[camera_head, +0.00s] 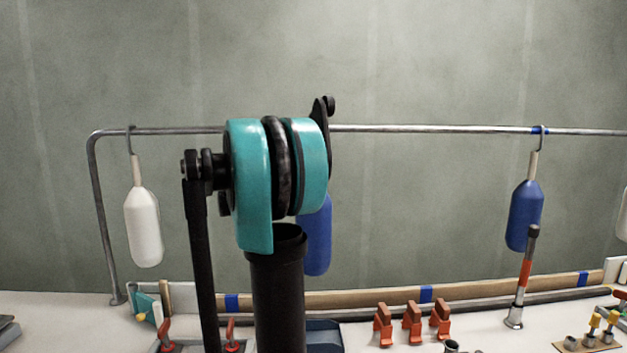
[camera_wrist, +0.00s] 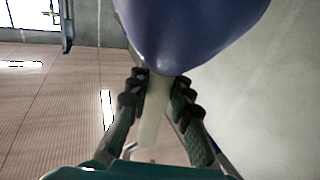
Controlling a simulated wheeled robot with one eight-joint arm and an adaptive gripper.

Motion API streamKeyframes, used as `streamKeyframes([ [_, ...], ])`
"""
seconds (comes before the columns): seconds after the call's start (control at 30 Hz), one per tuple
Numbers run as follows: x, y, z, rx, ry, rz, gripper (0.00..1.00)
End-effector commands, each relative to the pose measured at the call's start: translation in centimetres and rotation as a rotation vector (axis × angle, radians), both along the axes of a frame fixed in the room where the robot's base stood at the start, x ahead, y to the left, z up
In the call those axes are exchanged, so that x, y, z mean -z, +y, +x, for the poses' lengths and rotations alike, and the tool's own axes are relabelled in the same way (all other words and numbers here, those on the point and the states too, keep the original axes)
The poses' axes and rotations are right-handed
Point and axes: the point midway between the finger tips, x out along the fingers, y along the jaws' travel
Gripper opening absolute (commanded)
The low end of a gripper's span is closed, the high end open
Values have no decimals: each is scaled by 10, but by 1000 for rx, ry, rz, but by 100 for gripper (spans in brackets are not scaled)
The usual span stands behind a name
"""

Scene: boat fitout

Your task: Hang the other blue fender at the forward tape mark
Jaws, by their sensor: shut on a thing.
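A blue fender (camera_head: 318,240) shows partly behind my arm in the head view, its top hidden. In the wrist view my gripper (camera_wrist: 158,88) is shut on the pale neck (camera_wrist: 153,120) of a blue fender (camera_wrist: 190,30), whose body fills the top of the picture. My gripper is hidden by my arm in the head view. Another blue fender (camera_head: 525,215) hangs by a hook on the metal rail (camera_head: 440,129), at a blue tape mark (camera_head: 540,130) on the right. No other tape mark shows on the visible rail.
A white fender (camera_head: 143,225) hangs near the rail's left end. A wooden strip (camera_head: 350,298) with blue tape bands (camera_head: 426,294) runs below. Several orange-brown clips (camera_head: 412,325) and an upright post with an orange band (camera_head: 524,280) stand on the deck. The rail between my arm and the right blue fender is clear.

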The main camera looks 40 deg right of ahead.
Motion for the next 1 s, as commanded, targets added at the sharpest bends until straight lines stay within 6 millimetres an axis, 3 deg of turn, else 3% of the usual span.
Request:
streamKeyframes([
  [1.0, -1, -37, 60, 0, 0, -1, 0],
])
